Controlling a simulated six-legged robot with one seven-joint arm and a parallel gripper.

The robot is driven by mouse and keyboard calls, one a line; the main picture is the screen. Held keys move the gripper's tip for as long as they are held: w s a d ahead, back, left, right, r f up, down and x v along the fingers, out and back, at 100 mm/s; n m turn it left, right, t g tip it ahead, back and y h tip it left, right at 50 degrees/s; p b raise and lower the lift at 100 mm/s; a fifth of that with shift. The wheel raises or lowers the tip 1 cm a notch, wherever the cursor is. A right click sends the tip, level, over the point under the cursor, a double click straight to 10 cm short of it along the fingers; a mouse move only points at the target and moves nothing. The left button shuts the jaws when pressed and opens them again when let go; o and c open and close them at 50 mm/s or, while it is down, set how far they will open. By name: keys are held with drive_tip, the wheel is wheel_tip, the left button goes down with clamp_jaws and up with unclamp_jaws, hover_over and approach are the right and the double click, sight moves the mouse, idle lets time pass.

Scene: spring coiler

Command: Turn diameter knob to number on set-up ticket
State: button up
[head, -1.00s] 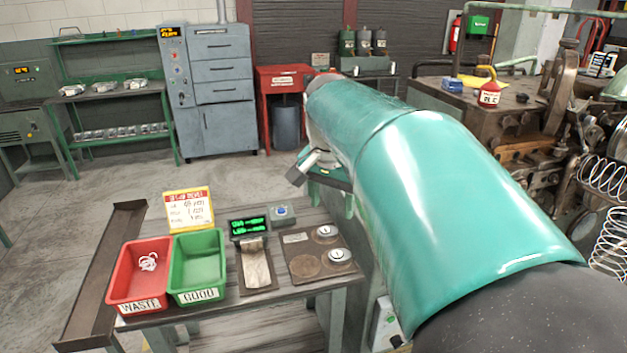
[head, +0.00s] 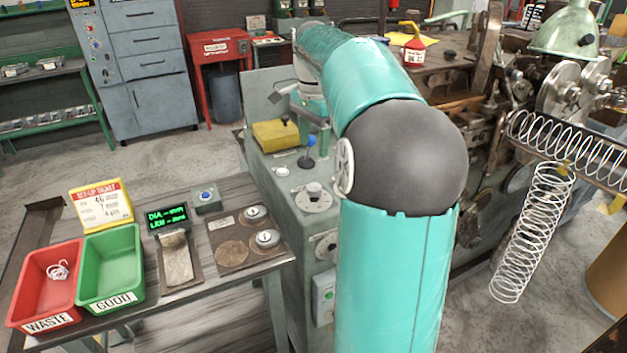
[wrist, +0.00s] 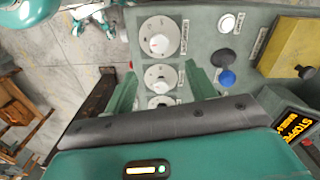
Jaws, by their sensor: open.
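Round dial knobs sit on the grey console. In the wrist view there are an upper dial knob (wrist: 160,37), a middle dial knob (wrist: 160,76) and a lower one (wrist: 160,101) partly hidden. Their labels are too small to read, so I cannot tell which sets diameter. One dial (head: 314,197) also shows in the head view. My gripper (wrist: 159,74) is open, its green fingers above the console on either side of the lower dials, holding nothing.
A display (wrist: 296,122) reads STOPPED. The bench holds a red waste bin (head: 14,300) and a green good bin (head: 86,290). Wire springs (head: 535,230) hang right.

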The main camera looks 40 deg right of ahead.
sight(313, 186)
wheel_tip(313, 186, down, 12)
drive_tip(key=shift+a+f, duration=0.1)
drive_tip(key=shift+f, duration=0.05)
drive_tip(key=shift+s, duration=0.1)
drive_tip(key=c, duration=1)
